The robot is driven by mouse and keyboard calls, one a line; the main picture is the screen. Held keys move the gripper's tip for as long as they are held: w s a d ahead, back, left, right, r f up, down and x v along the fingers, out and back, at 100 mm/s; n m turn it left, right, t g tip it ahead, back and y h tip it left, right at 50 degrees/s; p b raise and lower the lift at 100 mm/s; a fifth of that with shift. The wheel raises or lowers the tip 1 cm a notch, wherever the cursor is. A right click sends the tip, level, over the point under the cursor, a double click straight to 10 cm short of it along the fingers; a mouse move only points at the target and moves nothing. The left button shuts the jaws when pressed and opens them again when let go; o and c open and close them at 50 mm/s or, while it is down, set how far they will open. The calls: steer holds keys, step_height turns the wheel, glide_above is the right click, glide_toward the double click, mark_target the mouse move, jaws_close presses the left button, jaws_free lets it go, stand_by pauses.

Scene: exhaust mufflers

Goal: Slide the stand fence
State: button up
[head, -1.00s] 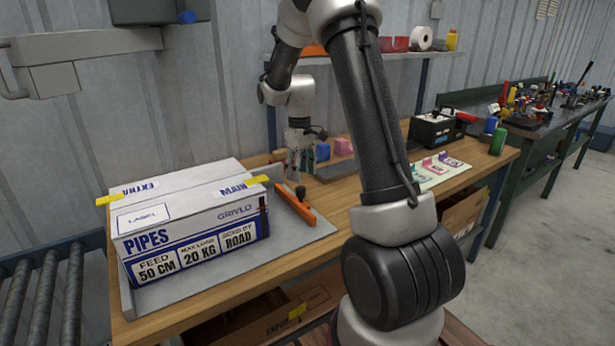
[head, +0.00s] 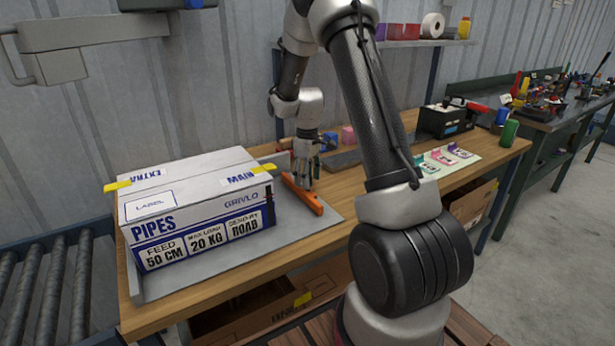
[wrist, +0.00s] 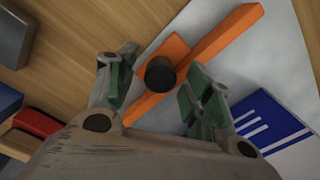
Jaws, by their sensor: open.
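The stand fence (head: 306,197) is an orange bar with a dark knob, lying on the grey stand plate (head: 322,219) just right of the white and blue pipes box (head: 200,205). In the wrist view the orange fence (wrist: 232,36) runs diagonally, and its round black knob (wrist: 160,74) sits between my fingers. My gripper (head: 306,183) is over the back part of the fence, pointing down. In the wrist view my gripper (wrist: 157,88) is open, with one green-padded finger on each side of the knob. I cannot tell whether either finger touches it.
Blue and pink blocks (head: 348,136) stand behind my gripper on the wooden bench. A black machine (head: 445,120) and a card with coloured clips (head: 446,160) are to the right. A roller conveyor (head: 50,290) is at the left.

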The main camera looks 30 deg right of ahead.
jaws_close()
steer(key=a, duration=0.8)
steer(key=shift+s, duration=0.15)
jaws_free()
